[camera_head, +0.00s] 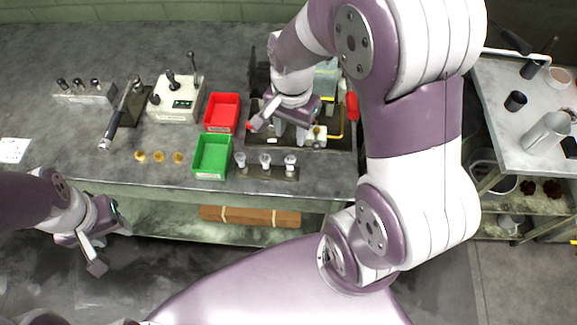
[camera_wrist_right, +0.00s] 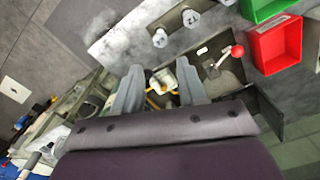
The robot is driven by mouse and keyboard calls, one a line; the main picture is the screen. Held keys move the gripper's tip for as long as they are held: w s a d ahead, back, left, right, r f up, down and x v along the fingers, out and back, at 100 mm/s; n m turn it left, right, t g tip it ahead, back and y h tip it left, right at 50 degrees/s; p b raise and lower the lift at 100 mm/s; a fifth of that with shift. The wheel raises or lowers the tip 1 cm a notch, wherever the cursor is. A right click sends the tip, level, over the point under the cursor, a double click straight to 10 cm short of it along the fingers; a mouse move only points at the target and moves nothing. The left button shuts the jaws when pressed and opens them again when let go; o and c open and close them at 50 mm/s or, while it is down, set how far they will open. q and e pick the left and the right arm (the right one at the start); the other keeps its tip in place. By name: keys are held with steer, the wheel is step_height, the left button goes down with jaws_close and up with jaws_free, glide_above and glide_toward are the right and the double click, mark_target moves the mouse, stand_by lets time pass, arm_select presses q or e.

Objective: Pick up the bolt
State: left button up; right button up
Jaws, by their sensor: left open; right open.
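Silver bolts (camera_head: 265,160) stand upright in a dark strip at the front of the bench. They also show near the top of the right wrist view (camera_wrist_right: 160,38). My right gripper (camera_head: 291,134) is open, pointing down over the dark former fixture (camera_head: 335,140), behind the bolts. In the right wrist view its fingers (camera_wrist_right: 160,80) are spread, with a pale block (camera_wrist_right: 162,78) and yellow parts of the fixture beyond them. I cannot tell whether a bolt sits there. My left gripper (camera_head: 108,246) is open and empty, in front of the bench at the left.
A red bin (camera_head: 222,112) and a green bin (camera_head: 212,155) stand left of the fixture. Brass pieces (camera_head: 159,156) lie farther left, near a control box (camera_head: 178,100). A red-knobbed lever (camera_wrist_right: 237,51) rises by the fixture. My right arm covers the bench's right end.

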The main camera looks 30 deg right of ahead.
mark_target(289, 161)
steer(key=f, duration=1.2)
steer(key=shift+s+a+f, duration=0.2)
steer(key=shift+a, duration=0.1)
jaws_close()
